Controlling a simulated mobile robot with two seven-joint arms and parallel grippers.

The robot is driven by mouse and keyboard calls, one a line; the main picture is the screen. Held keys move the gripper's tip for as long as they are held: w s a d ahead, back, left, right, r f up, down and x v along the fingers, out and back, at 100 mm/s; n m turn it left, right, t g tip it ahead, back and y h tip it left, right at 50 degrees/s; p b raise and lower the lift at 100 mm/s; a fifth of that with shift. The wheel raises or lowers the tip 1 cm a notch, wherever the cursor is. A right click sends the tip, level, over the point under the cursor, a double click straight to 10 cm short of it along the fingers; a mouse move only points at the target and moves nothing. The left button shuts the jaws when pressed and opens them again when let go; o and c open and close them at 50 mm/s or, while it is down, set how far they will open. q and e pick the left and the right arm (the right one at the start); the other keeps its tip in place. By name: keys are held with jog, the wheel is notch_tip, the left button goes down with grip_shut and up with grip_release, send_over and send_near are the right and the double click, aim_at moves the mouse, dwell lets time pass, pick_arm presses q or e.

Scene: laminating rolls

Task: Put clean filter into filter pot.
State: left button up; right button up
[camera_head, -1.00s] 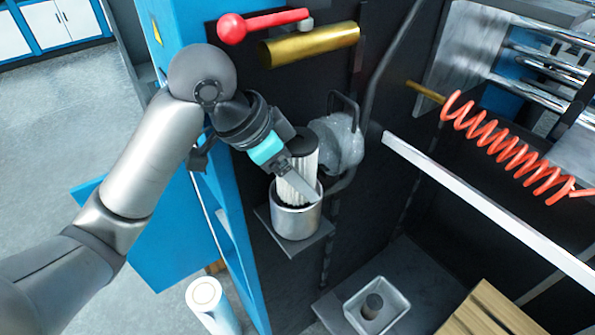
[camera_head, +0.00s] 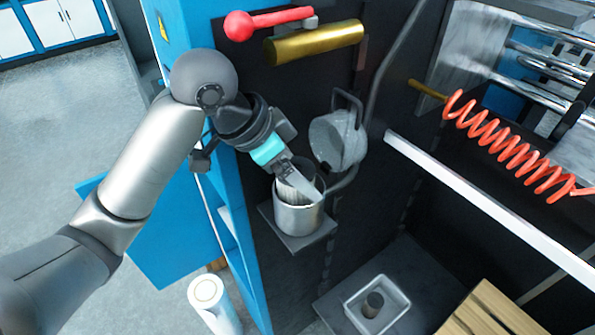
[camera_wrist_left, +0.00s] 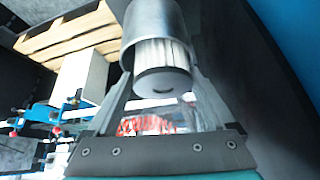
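The filter (camera_head: 296,190), pale and pleated with a dark end cap, stands upright inside the silver filter pot (camera_head: 298,219), its upper part showing above the rim. In the left wrist view the filter (camera_wrist_left: 160,58) shows inside the pot (camera_wrist_left: 152,20), its dark cap facing the camera. My left gripper (camera_head: 308,190) is at the pot's mouth, one finger passing in front of the filter. In the left wrist view its fingers (camera_wrist_left: 163,92) are apart on either side of the filter; contact is hard to judge. My right gripper is not in view.
The pot sits on a small shelf (camera_head: 309,240) on the dark machine wall. A round grey lid (camera_head: 338,140) stands open behind it. A red-knobbed lever (camera_head: 240,25) and brass cylinder (camera_head: 315,42) are above. A white cylinder (camera_head: 206,289) stands lower left; a square tray (camera_head: 390,316) lies below.

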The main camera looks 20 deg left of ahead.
pick_arm(q)
jog(key=shift+s+f, duration=0.3)
jog(key=shift+f, duration=0.3)
jog(key=w+v, duration=0.1)
jog(key=v, duration=0.7)
jog(key=shift+d+r+p, duration=0.25)
jog(key=shift+r+p, duration=0.2)
jog(key=shift+r, duration=0.2)
jog(key=shift+s, duration=0.1)
